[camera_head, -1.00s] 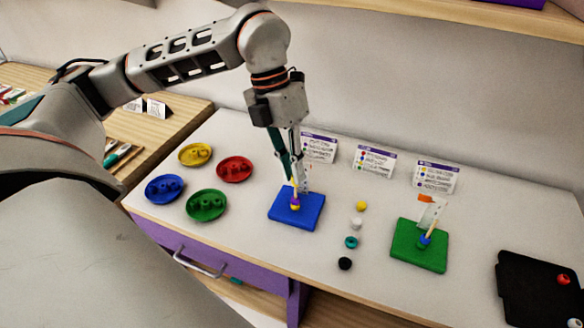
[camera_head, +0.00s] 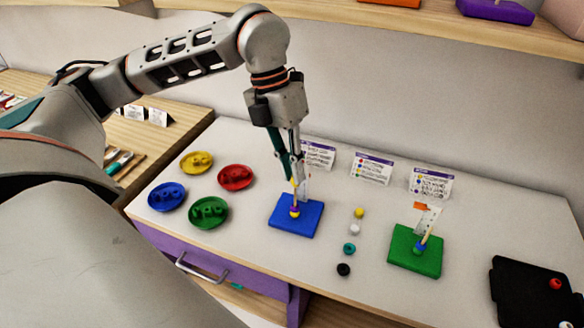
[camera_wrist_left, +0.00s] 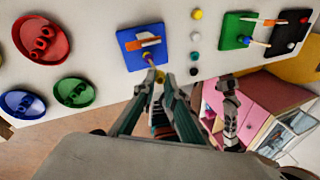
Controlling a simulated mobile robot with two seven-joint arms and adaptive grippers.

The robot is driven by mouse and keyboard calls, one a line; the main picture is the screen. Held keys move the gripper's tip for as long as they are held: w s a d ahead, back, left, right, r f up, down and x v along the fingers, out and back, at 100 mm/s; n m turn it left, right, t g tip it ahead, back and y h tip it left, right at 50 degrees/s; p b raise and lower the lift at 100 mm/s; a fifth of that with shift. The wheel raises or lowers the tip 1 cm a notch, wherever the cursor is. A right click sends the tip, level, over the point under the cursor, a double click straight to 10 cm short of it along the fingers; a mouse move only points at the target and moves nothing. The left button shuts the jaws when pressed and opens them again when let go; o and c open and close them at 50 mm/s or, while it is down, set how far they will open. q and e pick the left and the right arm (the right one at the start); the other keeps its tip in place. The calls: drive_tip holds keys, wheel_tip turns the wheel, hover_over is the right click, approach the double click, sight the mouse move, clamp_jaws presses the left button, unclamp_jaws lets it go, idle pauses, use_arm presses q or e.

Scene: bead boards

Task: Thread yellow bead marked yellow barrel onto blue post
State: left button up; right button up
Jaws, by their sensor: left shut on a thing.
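The blue board (camera_head: 307,228) lies flat on the table in the head view, with a thin upright post (camera_head: 295,200). Low on this post sit a yellow bead (camera_head: 295,214) and a purple bead (camera_head: 294,208). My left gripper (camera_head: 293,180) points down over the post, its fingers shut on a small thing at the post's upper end. That looks like the yellow bead, but the fingers mostly hide it; I cannot tell whether it is around the post. In the wrist view the blue board (camera_wrist_left: 130,42) is just beyond my left gripper (camera_wrist_left: 157,80).
Loose yellow (camera_head: 359,212), white (camera_head: 355,229), teal (camera_head: 349,248) and black (camera_head: 344,269) beads stand in a row to the right. Beyond them are a green board (camera_head: 410,262) with its own post and a black tray (camera_head: 510,290). Several coloured dishes lie left; cards stand behind.

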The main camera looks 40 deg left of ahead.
sight(292, 180)
use_arm(q)
drive_tip(key=shift+f+b, duration=0.6)
drive_tip(key=shift+f, duration=0.45)
idle(1.1)
drive_tip(key=shift+f, duration=0.35)
drive_tip(key=shift+f+b, duration=0.3)
drive_tip(key=shift+b, duration=0.1)
drive_tip(key=shift+r, duration=0.15)
drive_tip(key=shift+r+p, duration=0.5)
drive_tip(key=shift+r, duration=0.2)
drive_tip(key=shift+r+p, duration=0.35)
drive_tip(key=shift+p, duration=0.1)
drive_tip(key=shift+r+p, duration=0.45)
drive_tip(key=shift+r, duration=0.1)
